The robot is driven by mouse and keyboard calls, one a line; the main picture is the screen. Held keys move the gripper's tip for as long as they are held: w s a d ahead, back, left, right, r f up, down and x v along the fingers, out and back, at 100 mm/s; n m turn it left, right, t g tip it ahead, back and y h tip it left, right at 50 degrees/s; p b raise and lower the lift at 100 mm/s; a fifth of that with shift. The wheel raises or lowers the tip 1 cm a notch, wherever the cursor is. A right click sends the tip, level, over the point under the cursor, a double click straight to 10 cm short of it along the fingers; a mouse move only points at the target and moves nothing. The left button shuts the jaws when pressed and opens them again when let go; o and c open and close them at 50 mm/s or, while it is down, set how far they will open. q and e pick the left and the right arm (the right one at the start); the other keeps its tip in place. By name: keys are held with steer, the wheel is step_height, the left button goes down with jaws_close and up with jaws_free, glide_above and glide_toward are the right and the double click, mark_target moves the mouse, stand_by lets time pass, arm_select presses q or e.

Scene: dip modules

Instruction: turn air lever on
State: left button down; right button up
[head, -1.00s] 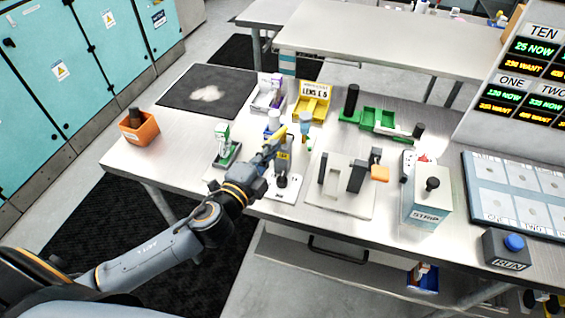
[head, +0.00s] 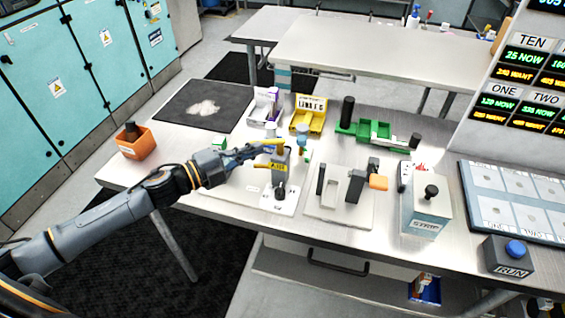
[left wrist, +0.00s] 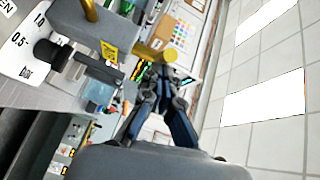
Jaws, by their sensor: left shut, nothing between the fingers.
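The air unit is a grey block (head: 281,158) with a yellow label, standing on a white plate (head: 287,206) near the front of the bench. A yellow lever (head: 270,142) lies across its top, pointing left. Yellow parts also show in the left wrist view, one with a round end (left wrist: 150,52). My left gripper (head: 256,152) is shut and empty, just left of the block and close to the lever; I cannot tell whether they touch. The shut fingers also show in the left wrist view (left wrist: 165,78). My right gripper is out of view.
A fixture with an orange tab (head: 378,182) and the STRIP box (head: 425,212) are to the right. A yellow bin (head: 308,118) stands behind. An orange pot (head: 137,143) is at the left.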

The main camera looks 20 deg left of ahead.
arm_select(q)
steer(key=shift+w+a+r, duration=0.2)
steer(key=shift+w+a, duration=0.45)
steer(key=shift+w, duration=0.05)
